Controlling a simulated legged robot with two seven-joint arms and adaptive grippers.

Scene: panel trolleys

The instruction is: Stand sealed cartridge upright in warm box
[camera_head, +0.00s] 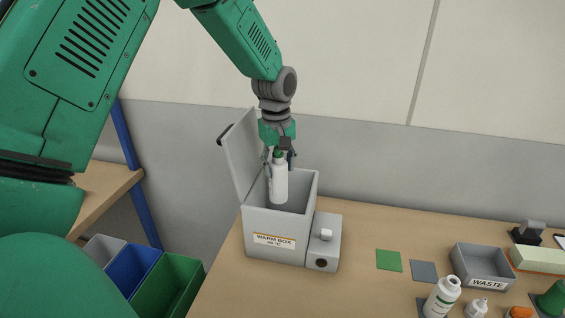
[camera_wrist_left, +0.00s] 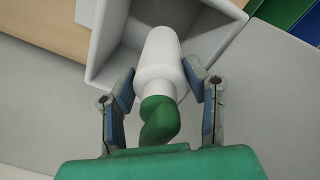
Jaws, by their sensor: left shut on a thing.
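The cartridge (camera_head: 280,186) is a white cylinder with a green cap. My left gripper (camera_head: 279,158) is shut on it near the cap and holds it upright, its lower part inside the mouth of the warm box. The grey warm box (camera_head: 272,223) stands on the table with its lid (camera_head: 240,153) raised at the left. In the left wrist view, the cartridge (camera_wrist_left: 161,60) sits between the fingertips (camera_wrist_left: 158,88) and points into the open box (camera_wrist_left: 107,62). Whether its base touches the box floor cannot be told. My right gripper is not in view.
A waste tray (camera_head: 484,280), a white bottle (camera_head: 441,297), a small dropper bottle (camera_head: 476,308) and a green square (camera_head: 388,260) lie farther right. Coloured bins (camera_head: 165,285) stand at the lower left.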

